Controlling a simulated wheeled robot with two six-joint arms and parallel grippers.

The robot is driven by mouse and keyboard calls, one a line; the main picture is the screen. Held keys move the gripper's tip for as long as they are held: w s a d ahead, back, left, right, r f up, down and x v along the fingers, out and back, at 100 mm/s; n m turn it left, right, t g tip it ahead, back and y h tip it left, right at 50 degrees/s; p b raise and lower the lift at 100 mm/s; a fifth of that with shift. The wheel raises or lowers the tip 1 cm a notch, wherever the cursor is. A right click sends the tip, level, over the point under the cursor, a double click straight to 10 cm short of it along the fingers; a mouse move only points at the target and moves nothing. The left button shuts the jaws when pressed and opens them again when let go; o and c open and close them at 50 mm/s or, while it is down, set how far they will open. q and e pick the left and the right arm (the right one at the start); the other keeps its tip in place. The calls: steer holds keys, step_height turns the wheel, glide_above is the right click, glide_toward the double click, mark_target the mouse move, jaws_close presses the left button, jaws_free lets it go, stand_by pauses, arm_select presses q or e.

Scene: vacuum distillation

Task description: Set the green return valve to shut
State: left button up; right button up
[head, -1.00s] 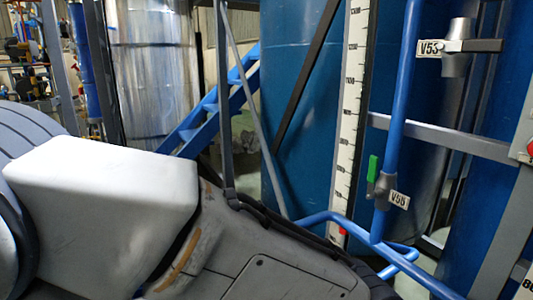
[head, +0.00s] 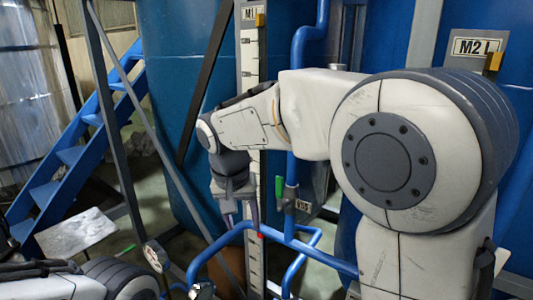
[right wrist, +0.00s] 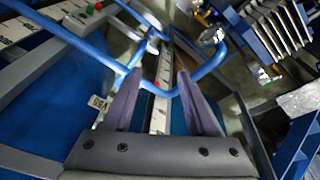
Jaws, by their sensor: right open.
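The green valve handle (head: 279,188) stands upright beside a vertical blue pipe, roughly in line with it. A tag (right wrist: 100,103) shows just left of the left finger there. I cannot make out the green handle for sure in that view. My left gripper is not in view.
A white level scale (head: 252,72) runs behind the right gripper. Bent blue pipes (head: 225,238) cross below it. Blue tanks (head: 188,65) stand behind. A blue staircase (head: 72,155) is at left. An M2 L sign (head: 478,47) is at upper right.

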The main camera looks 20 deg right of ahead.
mark_target(278, 177)
steer(key=w+d+r+m+h+p, duration=0.2)
steer(key=w+d+r+m+p, duration=0.3)
steer(key=w+d+r, duration=0.45)
steer(key=shift+m+t, duration=0.3)
steer(key=shift+m, duration=0.5)
steer(key=p+x, duration=0.2)
steer(key=x, duration=0.8)
steer(key=shift+w, duration=0.1)
jaws_close()
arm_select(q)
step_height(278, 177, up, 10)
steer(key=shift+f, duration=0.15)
arm_select(e)
steer(key=shift+w+r, duration=0.1)
steer(key=shift+r, duration=0.05)
